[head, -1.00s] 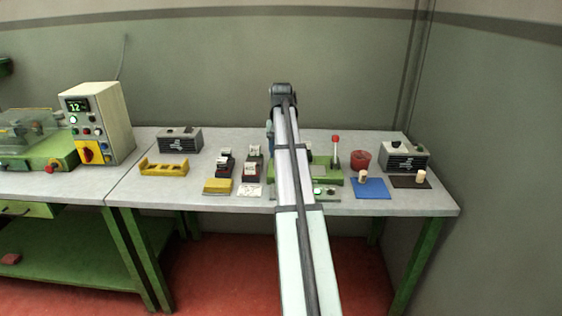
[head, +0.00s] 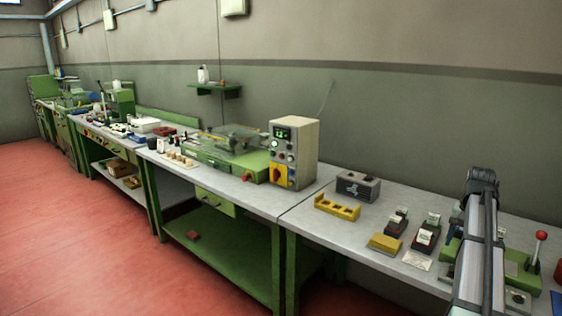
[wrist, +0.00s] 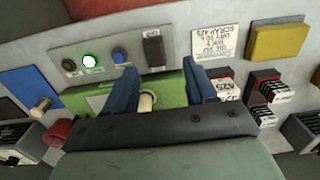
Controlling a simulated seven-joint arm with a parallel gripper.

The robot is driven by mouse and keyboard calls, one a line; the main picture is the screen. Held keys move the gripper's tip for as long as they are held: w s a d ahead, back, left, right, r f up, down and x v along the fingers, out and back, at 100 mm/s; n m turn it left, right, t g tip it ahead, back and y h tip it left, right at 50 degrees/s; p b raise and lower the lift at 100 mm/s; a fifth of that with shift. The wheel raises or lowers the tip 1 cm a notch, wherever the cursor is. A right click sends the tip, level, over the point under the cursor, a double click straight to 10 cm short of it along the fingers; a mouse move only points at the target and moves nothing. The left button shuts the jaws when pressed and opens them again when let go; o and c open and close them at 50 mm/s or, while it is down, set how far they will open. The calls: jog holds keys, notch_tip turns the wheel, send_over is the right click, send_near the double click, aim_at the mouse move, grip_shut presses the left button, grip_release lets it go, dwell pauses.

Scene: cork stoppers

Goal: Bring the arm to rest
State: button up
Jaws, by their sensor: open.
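My gripper (wrist: 162,82) shows in the wrist view with its two blue fingers apart, over a green fixture (wrist: 172,100). A pale cork stopper (wrist: 146,103) shows between the fingers, low near the palm edge; I see no finger touching it. Another cork (wrist: 40,107) is at the left by a blue mat (wrist: 28,88). In the head view my arm stands at the right edge, over the green fixture (head: 520,275), and hides part of it. My fingertips cannot be made out there.
A grey panel with buttons (wrist: 118,54) lies beyond the fingers. A yellow block (wrist: 279,41), a written card (wrist: 212,40) and dark label holders (wrist: 265,85) sit to the right. A red cup (wrist: 58,132) is at left. The control box (head: 292,152) stands farther along the bench.

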jog(key=s+a+f+n+g+y, duration=0.1)
jog(key=s+a+f, duration=0.3)
jog(key=a+f, duration=0.8)
jog(key=s+a+f+n+g, duration=0.15)
jog(key=s+a+f, duration=0.4)
jog(key=f, duration=0.95)
jog(key=s+a+f+n+g+y, duration=0.1)
jog(key=s+a+f+n, duration=0.1)
jog(key=a+f, duration=1.1)
jog(key=s+a+f+n+g, duration=0.1)
jog(key=s+a+f, duration=0.3)
jog(key=s, duration=0.5)
jog(key=s+a+f+n+g+h, duration=0.1)
jog(key=s+a+f, duration=0.3)
jog(key=s+f, duration=0.4)
jog(key=s+a+f+n+g+h, duration=0.1)
jog(key=s+a+f, duration=0.4)
jog(key=s, duration=0.5)
jog(key=shift+f+n, duration=0.65)
